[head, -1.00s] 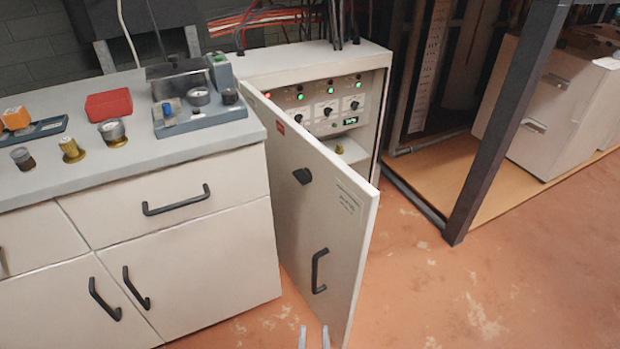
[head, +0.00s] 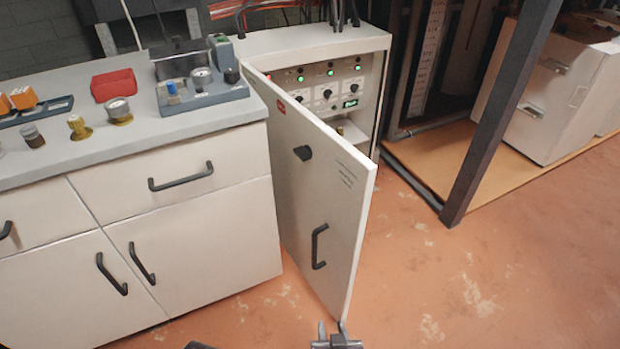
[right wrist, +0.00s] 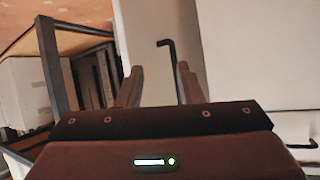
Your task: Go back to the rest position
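My right gripper (head: 331,327) shows at the bottom edge of the head view, in front of the low end of the open cabinet door (head: 335,205). In the right wrist view its two fingers (right wrist: 160,78) are apart with nothing between them. A dark bent handle (right wrist: 167,62) on a pale panel shows beyond the fingers, clear of them. In the head view the door stands ajar with its black handle (head: 319,246); the gripper is below this handle and does not hold it.
The control cabinet (head: 300,42) has lit green lamps inside. A white counter (head: 190,130) at the left carries gauges, a red box (head: 114,85) and fittings. A dark post (head: 500,115) stands at the right near white units (head: 550,100). The orange floor at the right is clear.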

